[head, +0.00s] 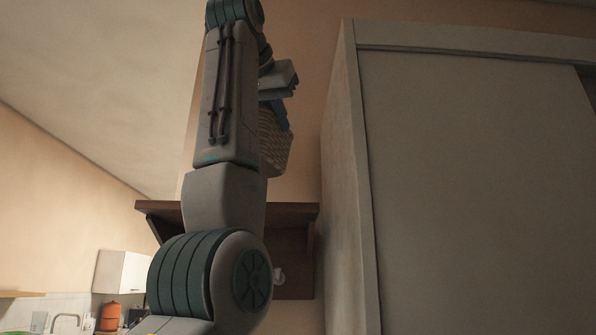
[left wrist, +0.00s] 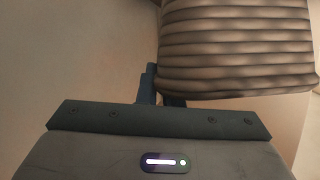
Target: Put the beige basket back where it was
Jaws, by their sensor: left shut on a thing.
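The beige basket (head: 275,143) is woven and shows in the head view partly hidden behind my raised left arm. It is above a dark brown wooden wall shelf (head: 295,211). My left gripper (head: 281,112) is shut on the basket, high up near the wall. In the left wrist view the basket (left wrist: 238,50) fills the upper right, with its ribbed side in front of the gripper (left wrist: 160,92). My right gripper is not in view.
A tall grey cabinet (head: 470,180) stands close on the right of the shelf. A small pale knob or hook (head: 279,275) sits below the shelf. At the lower left are a white wall cupboard (head: 122,271), an orange container (head: 110,316) and a tap (head: 66,319).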

